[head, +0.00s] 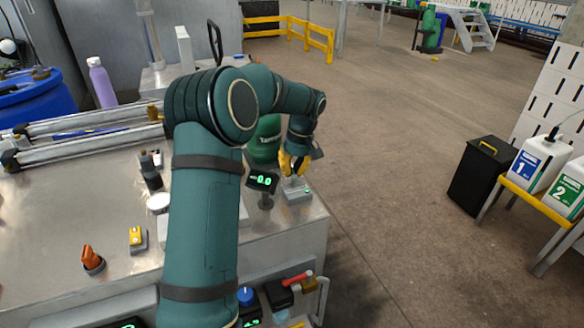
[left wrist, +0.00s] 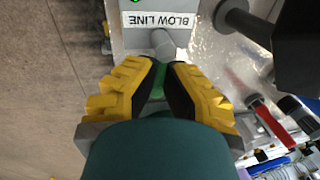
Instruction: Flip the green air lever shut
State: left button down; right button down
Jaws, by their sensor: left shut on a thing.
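The green air lever (left wrist: 157,83) shows as a strip of green between the fingers of my left gripper (left wrist: 163,66). The gripper is shut on it. A grey post stands just beyond the fingertips, beside a white label reading BLOW LINE (left wrist: 158,20), upside down in the left wrist view. In the head view, my left gripper (head: 293,165) points down over a small grey box (head: 298,194) near the table's right corner. The lever's tilt cannot be told, as the fingers hide most of it. My right gripper is not in view.
A green tank (head: 265,140) stands close behind the gripper. A small display reading 0.0 (head: 263,182) stands left of it. An orange lever (head: 91,260) and a yellow switch (head: 136,237) sit on the metal table (head: 55,212). Open floor lies to the right.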

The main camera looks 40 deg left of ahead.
aim_at(302, 183)
pick_arm(q)
jog(key=m+p, duration=0.1)
jog(key=m, duration=0.2)
jog(key=shift+w+d+p, duration=0.15)
jog(key=shift+d+p, duration=0.15)
jog(key=shift+p, duration=0.05)
jog(key=m, duration=0.2)
jog(key=d+m+t+p, duration=0.1)
jog(key=m, duration=0.1)
jog(key=shift+w+f+m+y, duration=0.1)
jog(key=shift+w+m+y, duration=0.05)
jog(key=shift+m+y, duration=0.25)
jog(key=m+p, duration=0.1)
jog(key=m, duration=0.1)
jog(key=d+m+t, duration=0.1)
jog(key=m, duration=0.2)
jog(key=shift+p, duration=0.4)
jog(key=shift+s+d+f+m+t+p, duration=0.15)
jog(key=shift+d+m+p, duration=0.1)
jog(key=shift+m, duration=0.8)
jog(key=shift+s+d+r+m+t+p, duration=0.1)
jog(key=shift+m+t+p, duration=0.1)
jog(key=shift+m, duration=0.85)
jog(key=shift+f, duration=0.1)
jog(key=c, duration=1)
grip_release()
jog(key=shift+w, duration=0.1)
jog(key=shift+r, duration=0.2)
